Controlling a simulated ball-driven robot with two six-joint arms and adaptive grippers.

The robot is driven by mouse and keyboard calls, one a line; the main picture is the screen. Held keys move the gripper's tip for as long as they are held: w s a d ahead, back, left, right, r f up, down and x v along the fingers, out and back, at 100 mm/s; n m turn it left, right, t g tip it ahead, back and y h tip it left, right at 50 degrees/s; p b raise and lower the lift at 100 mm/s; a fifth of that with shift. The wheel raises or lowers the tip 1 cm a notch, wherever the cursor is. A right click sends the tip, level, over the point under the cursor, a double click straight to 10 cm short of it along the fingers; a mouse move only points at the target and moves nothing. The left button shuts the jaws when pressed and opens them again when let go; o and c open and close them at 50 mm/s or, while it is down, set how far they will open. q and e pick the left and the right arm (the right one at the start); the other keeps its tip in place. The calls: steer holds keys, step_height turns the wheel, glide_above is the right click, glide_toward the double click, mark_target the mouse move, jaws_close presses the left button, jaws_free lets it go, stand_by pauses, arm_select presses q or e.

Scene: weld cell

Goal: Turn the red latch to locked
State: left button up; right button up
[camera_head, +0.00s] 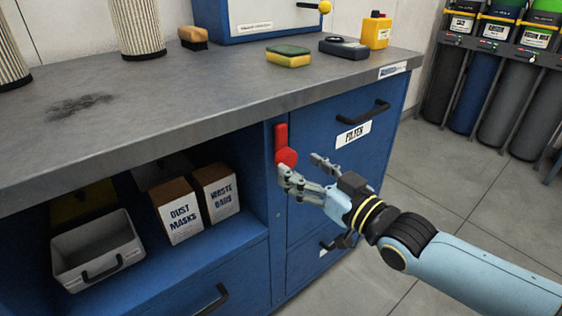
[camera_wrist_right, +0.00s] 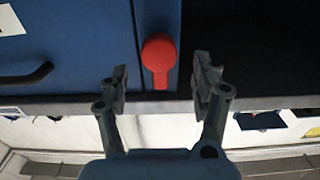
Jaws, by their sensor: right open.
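The red latch (camera_head: 282,145) is on the blue cabinet's front frame, beside the door labelled FILTER. Its round hub is at the lower end and its handle points up in the head view. In the right wrist view the red latch (camera_wrist_right: 159,55) shows ahead, between and beyond the fingertips. My right gripper (camera_head: 303,176) is open, just in front of and below the latch hub. My left gripper is not in view.
The blue FILTER door (camera_head: 345,165) has a black handle (camera_head: 376,110). The grey worktop (camera_head: 200,95) overhangs above the latch. An open shelf at left holds a grey bin (camera_head: 97,250) and two boxes (camera_head: 178,211). A sponge (camera_head: 289,55) lies on the worktop.

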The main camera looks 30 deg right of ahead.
mark_target(290, 160)
steer(key=w+b, duration=0.1)
steer(key=w, duration=0.4)
steer(key=shift+w+a, duration=0.15)
jaws_close()
